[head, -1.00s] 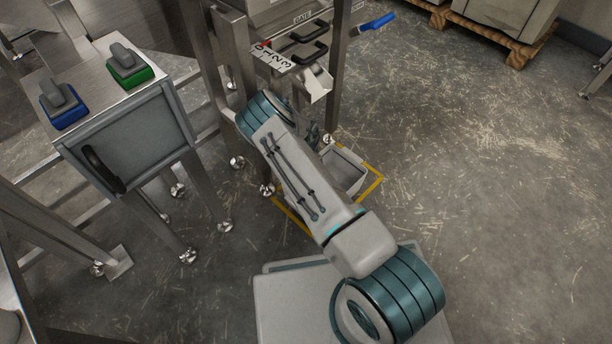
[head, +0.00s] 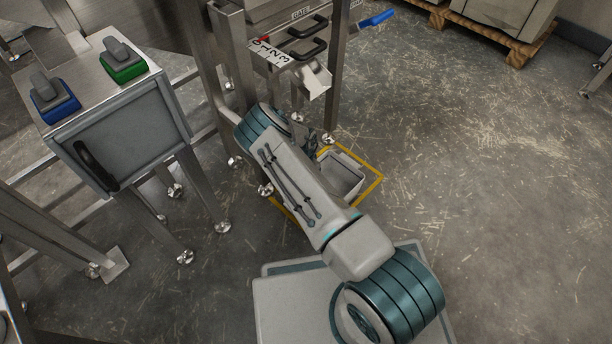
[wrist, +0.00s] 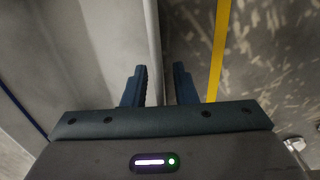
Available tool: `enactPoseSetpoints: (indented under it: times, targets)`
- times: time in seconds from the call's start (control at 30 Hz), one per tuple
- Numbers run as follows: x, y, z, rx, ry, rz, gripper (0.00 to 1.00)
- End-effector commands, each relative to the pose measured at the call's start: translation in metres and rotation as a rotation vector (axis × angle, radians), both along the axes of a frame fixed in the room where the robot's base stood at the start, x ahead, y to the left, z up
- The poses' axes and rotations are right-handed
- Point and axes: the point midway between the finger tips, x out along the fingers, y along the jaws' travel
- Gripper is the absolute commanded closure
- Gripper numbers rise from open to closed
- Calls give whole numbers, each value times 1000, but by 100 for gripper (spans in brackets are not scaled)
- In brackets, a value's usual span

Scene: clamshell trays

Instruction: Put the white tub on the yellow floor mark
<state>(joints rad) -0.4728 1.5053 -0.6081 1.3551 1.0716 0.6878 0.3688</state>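The white tub (head: 346,177), open and empty-looking, is inside the yellow floor mark (head: 372,189) in the head view. It appears to rest on the floor, near the mark's right part; my arm hides its left side. In the wrist view, the tub's pale wall (wrist: 152,40) runs up the picture beside the left finger, with the yellow mark (wrist: 218,50) to its right. My gripper (wrist: 160,88) has its fingers apart, one on each side of the wall's line, with a gap visible. In the head view my gripper is mostly hidden behind my arm.
A steel frame with a chute (head: 315,80) and legs stands just behind the mark. A grey cabinet (head: 122,140) with green and blue switches is at left. A pallet (head: 490,30) is at the back right. The floor at right is clear.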

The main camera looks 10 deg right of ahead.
Motion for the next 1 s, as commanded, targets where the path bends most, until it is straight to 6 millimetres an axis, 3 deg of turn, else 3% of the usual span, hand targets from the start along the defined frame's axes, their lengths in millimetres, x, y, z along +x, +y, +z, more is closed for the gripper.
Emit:
enactPoseSetpoints:
  times: [0.1, 0.53, 1.0]
  targets:
    - [0, 0, 5, 1, -1, 0, 75]
    - [4, 3, 72, 1, 0, -1, 75]
    - [3, 4, 79, 0, 2, 4, 75]
